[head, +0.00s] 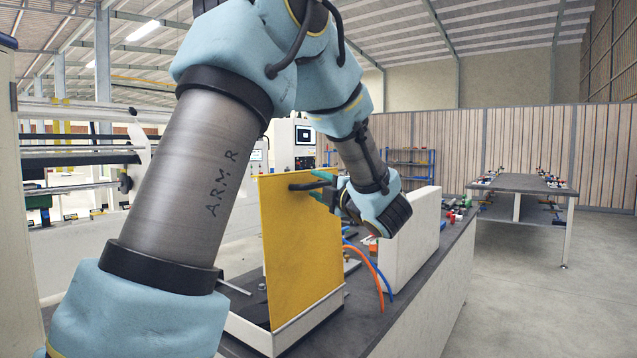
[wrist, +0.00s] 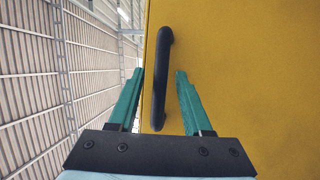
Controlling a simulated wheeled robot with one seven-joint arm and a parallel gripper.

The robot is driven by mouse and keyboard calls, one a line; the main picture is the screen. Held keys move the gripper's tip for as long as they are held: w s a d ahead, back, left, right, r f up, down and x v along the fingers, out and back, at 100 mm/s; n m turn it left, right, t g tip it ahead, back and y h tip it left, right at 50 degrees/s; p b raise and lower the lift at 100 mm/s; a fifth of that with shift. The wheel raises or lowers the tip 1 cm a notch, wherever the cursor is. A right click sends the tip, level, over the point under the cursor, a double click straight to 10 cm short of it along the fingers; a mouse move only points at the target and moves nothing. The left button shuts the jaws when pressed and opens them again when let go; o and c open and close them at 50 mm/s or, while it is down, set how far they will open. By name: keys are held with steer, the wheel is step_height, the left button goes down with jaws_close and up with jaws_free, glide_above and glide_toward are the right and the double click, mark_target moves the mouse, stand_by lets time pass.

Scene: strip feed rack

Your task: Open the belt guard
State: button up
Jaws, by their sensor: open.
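The belt guard (head: 298,250) is a flat yellow panel standing upright in a white-edged base on the dark bench. It fills the right side of the wrist view (wrist: 250,70). Its black bar handle (head: 306,186) is near the panel's top; in the wrist view the handle (wrist: 163,55) runs up the picture near the panel's left edge. My gripper (wrist: 160,74), with green fingers, is open, one finger on each side of the handle. A gap shows between each finger and the bar. In the head view my gripper (head: 323,188) is at the handle, partly hidden by my wrist.
A white box-like block (head: 412,238) stands on the bench (head: 432,290) just right of the guard. Orange (head: 375,272) and blue hoses hang between them. Small coloured parts lie farther back. Open floor (head: 545,300) is to the right, with another bench (head: 520,183) beyond.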

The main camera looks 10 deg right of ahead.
jaws_close()
stand_by(0.4)
stand_by(1.0)
